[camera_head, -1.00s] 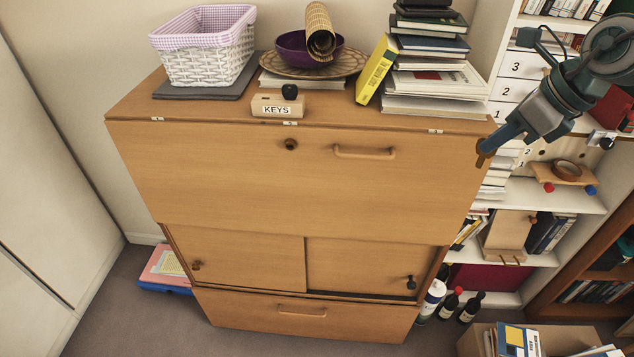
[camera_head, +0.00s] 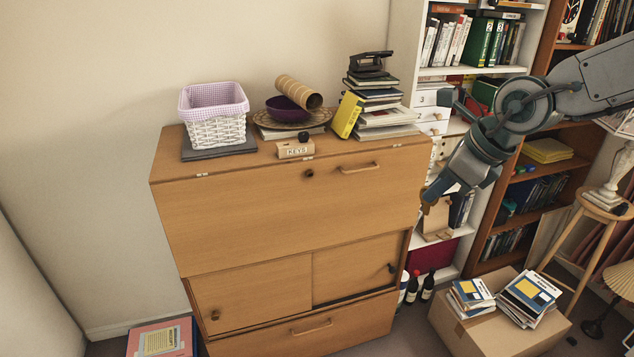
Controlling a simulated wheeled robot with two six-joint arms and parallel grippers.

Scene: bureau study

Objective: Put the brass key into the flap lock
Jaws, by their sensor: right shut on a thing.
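The wooden bureau's closed drop flap (camera_head: 250,215) faces me. The flap lock (camera_head: 309,173) is a small dark round fitting near its top edge, left of the wooden handle (camera_head: 359,168). My right gripper (camera_head: 430,194) comes in from the right and points down-left, by the bureau's right edge in the picture. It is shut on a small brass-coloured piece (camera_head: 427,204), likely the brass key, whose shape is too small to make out. The piece is well to the right of the lock and apart from it. My left gripper is out of view.
On the bureau top stand a KEYS block (camera_head: 295,149), a white basket (camera_head: 215,117), a purple bowl (camera_head: 287,110) and a book stack (camera_head: 381,112). A white shelf (camera_head: 464,71) stands at right. A cardboard box (camera_head: 485,332) with books is on the floor.

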